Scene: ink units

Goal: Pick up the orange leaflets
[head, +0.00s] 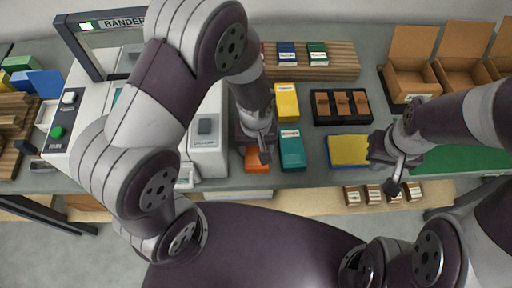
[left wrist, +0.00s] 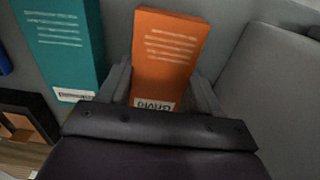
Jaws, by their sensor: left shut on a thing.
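The orange leaflets (head: 257,165) form a small upright-printed stack on the grey table, partly hidden under my left gripper in the head view. In the left wrist view the orange leaflets (left wrist: 166,55) sit between the two fingers of my left gripper (left wrist: 163,97), with a white label at the near end. My left gripper (head: 262,150) is shut on them. Whether they touch the table cannot be told. My right gripper (head: 396,178) is over the table's front edge at the right, next to a yellow and blue stack; its finger gap is unclear.
Teal leaflets (head: 291,152) lie just right of the orange ones, and yellow leaflets (head: 287,103) lie behind. A grey machine (head: 207,145) stands close on the left. A black tray (head: 342,107) with brown items and open cardboard boxes (head: 410,70) are further right.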

